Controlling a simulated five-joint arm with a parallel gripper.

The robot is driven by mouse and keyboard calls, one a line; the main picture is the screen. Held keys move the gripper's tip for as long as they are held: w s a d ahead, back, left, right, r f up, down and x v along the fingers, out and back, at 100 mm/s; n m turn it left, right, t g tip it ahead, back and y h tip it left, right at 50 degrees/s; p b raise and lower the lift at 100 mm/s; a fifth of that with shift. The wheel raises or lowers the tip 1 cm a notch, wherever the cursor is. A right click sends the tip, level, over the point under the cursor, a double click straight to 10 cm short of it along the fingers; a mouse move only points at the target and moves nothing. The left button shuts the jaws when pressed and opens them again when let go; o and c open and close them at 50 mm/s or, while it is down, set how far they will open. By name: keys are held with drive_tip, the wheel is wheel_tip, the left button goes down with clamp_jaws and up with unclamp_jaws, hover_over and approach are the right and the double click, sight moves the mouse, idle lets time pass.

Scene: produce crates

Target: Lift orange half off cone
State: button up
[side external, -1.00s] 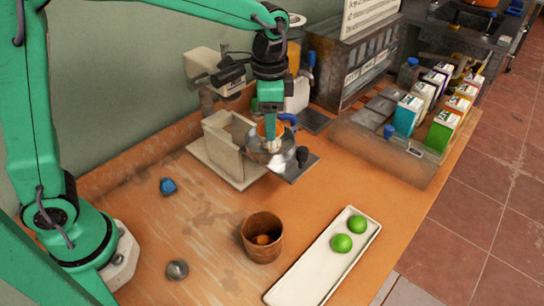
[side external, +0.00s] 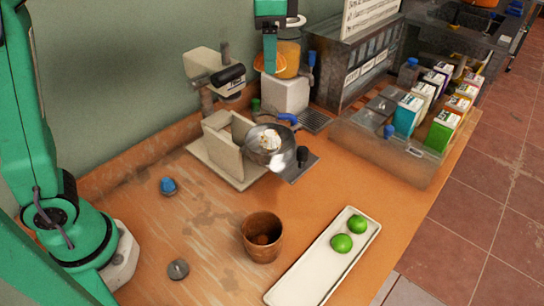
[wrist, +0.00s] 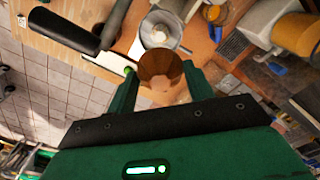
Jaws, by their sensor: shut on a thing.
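My gripper (side external: 270,52) is raised high above the juicer and is shut on the orange half (side external: 264,65). In the side view the half hangs at the fingertips, in front of an orange-filled container. In the wrist view the brownish orange half (wrist: 160,70) sits between the two green fingers (wrist: 162,88). The metal juicer bowl (side external: 284,156) stands below with its pale cone (side external: 271,142) bare. The cone and bowl also show in the wrist view (wrist: 160,30), apart from the half.
The orange container (side external: 291,58) stands close behind my gripper. A brown cup (side external: 262,225), a white tray (side external: 295,283) with two green limes and a crate of cartons (side external: 375,145) are around. The front left of the table is mostly clear.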

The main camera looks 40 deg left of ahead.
drive_tip(key=shift+r, duration=0.3)
idle(0.6)
drive_tip(key=shift+r, duration=0.75)
drive_tip(key=shift+r, duration=0.7)
drive_tip(key=shift+r, duration=0.65)
drive_tip(key=shift+r, duration=0.15)
